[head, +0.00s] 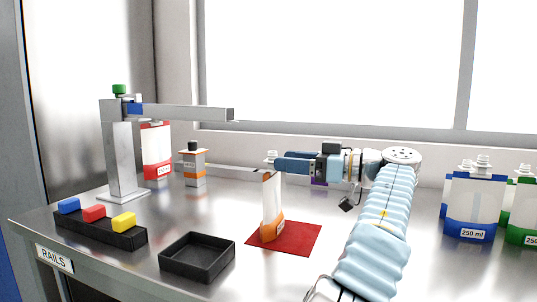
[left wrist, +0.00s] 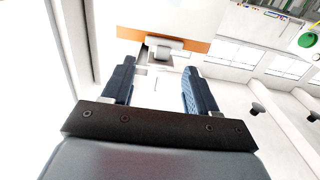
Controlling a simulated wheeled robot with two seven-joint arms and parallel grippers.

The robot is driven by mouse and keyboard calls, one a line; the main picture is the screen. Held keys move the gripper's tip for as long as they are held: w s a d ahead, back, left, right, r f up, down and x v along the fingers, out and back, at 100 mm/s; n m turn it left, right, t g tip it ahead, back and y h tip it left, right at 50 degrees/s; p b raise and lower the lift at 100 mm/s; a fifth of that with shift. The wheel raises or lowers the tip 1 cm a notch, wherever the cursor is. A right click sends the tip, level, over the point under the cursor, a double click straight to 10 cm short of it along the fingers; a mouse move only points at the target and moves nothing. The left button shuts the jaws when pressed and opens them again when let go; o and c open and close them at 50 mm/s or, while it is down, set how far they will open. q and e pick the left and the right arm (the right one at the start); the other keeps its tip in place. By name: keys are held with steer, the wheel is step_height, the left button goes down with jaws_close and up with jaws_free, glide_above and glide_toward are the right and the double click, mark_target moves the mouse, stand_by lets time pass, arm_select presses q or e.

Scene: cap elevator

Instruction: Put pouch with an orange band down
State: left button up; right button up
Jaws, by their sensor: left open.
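The pouch with an orange band (head: 271,207) stands upright on a red mat (head: 308,238) on the metal table. Its white spout shows at the top, close to the tips of my left gripper (head: 276,163). The left gripper comes in level from the right, at the height of the spout. In the left wrist view my left gripper (left wrist: 158,88) has its two blue fingers apart. A pale spout-like part and an orange strip lie beyond the fingertips; I cannot tell whether they touch. My right gripper is not in view.
A grey post with a long beam (head: 185,112) stands at left, a red-banded pouch (head: 156,145) behind it. A lower orange-banded post (head: 195,168) has a beam reaching toward the pouch. A block rail (head: 100,232) and black tray (head: 197,257) are in front. Blue (head: 470,210) and green pouches stand right.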

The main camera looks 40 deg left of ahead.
arm_select(q)
steer(key=v, duration=0.4)
steer(key=shift+w+d, duration=0.1)
steer(key=shift+d, duration=0.05)
stand_by(0.4)
